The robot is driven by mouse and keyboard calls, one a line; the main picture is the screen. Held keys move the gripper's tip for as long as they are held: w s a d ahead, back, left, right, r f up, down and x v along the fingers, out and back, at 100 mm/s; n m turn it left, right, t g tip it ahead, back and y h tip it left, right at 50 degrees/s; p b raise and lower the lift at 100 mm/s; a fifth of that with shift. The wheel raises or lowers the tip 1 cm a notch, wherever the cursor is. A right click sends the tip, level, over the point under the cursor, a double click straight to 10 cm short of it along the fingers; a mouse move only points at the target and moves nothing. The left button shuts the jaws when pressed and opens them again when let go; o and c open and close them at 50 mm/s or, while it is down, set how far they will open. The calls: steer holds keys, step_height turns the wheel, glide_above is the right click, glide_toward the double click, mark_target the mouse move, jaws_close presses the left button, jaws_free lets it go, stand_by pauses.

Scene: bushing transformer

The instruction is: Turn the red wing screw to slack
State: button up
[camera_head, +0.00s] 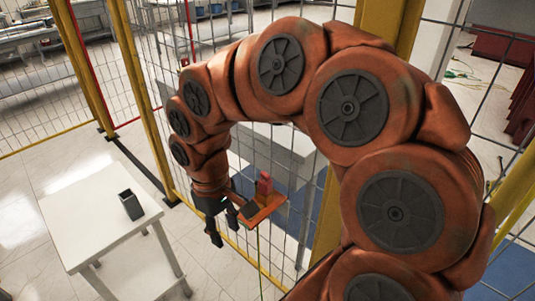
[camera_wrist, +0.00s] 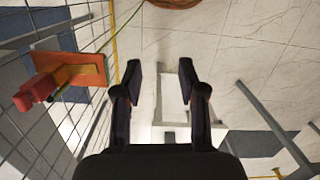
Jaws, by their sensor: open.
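A red piece that looks like the wing screw (camera_head: 264,186) stands on an orange plate (camera_head: 270,207) by the wire fence. In the wrist view the red piece (camera_wrist: 36,91) and the orange plate (camera_wrist: 88,69) are at the left, outside the space between my fingers. My gripper (camera_head: 224,228) points down just left of the plate, its fingers apart and empty. The wrist view also shows my gripper (camera_wrist: 160,70) open, with floor and white table parts behind it. The screw's exact wing shape is too small to tell.
A wire fence (camera_head: 300,215) with yellow posts (camera_head: 150,100) stands beside the plate. A white table (camera_head: 85,225) with a small dark box (camera_head: 131,205) is at the left. A thin cable (camera_wrist: 123,28) runs from the plate. Tiled floor lies between table and fence.

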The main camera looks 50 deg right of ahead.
steer(key=w+d+r+m+t+p, duration=0.1)
steer(key=w+d+r+p, duration=0.2)
steer(key=d, duration=0.3)
steer(key=w+d+r+p, duration=0.3)
steer(key=w+d, duration=0.1)
steer(key=d, duration=0.2)
steer(key=m+p, duration=0.2)
glide_above(265, 174)
steer(key=shift+d+f+p, duration=0.15)
steer(key=shift+f+p, duration=0.1)
steer(key=shift+p, duration=0.05)
steer(key=shift+f+p, duration=1)
steer(key=shift+f, duration=2.7)
jaws_close()
